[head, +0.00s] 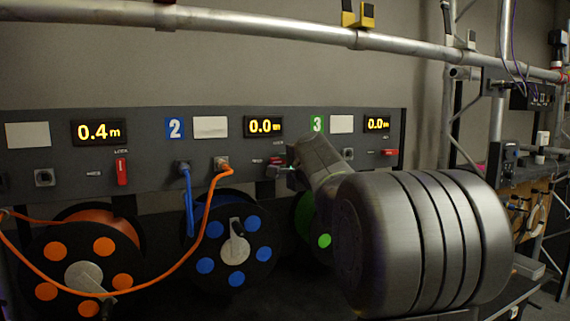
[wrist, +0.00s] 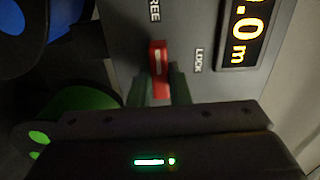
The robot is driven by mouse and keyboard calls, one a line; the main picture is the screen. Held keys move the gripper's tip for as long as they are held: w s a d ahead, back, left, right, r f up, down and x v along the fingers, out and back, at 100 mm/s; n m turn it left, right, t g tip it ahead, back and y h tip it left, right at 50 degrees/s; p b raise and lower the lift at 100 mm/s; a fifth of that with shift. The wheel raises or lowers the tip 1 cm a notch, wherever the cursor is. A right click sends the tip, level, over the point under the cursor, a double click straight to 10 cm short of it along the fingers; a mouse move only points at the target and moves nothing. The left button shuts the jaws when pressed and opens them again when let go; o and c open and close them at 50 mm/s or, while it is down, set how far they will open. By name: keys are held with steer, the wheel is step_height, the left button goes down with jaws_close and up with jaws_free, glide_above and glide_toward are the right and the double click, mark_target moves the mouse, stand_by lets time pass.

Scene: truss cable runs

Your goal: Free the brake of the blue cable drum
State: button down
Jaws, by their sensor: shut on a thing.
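The blue cable drum (head: 259,246) hangs under the panel section marked 2 in the head view, and its edge shows in the wrist view (wrist: 15,22). Its red brake lever (wrist: 158,60) lies on the panel between my gripper's (wrist: 164,88) two fingers, which are shut on it. In the wrist view the lever runs up and down, with the word FREE (wrist: 155,10) above it and LOCK (wrist: 198,60) to its right. In the head view my gripper (head: 283,169) reaches the panel there, and my arm hides part of the area. The lever's exact setting is hard to tell.
A green drum (head: 303,214) is partly hidden behind my arm. An orange drum (head: 62,250) is at left, its orange cable (head: 178,266) looping across to a socket. A blue cable (head: 188,195) hangs near the blue drum. A metal rail (head: 260,27) crosses above.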

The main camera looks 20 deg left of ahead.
steer(key=shift+f, duration=0.1)
steer(key=c, duration=1.4)
jaws_free()
steer(key=shift+o, duration=0.2)
steer(key=shift+s+d, duration=0.1)
steer(key=b+v, duration=0.2)
steer(key=v, duration=1.1)
steer(key=shift+s+d+b, duration=0.2)
steer(key=shift+b, duration=0.2)
steer(key=shift+a, duration=0.1)
steer(key=p+x, duration=0.3)
steer(key=x, duration=1)
steer(key=shift+w+a, duration=0.2)
steer(key=shift+w, duration=0.1)
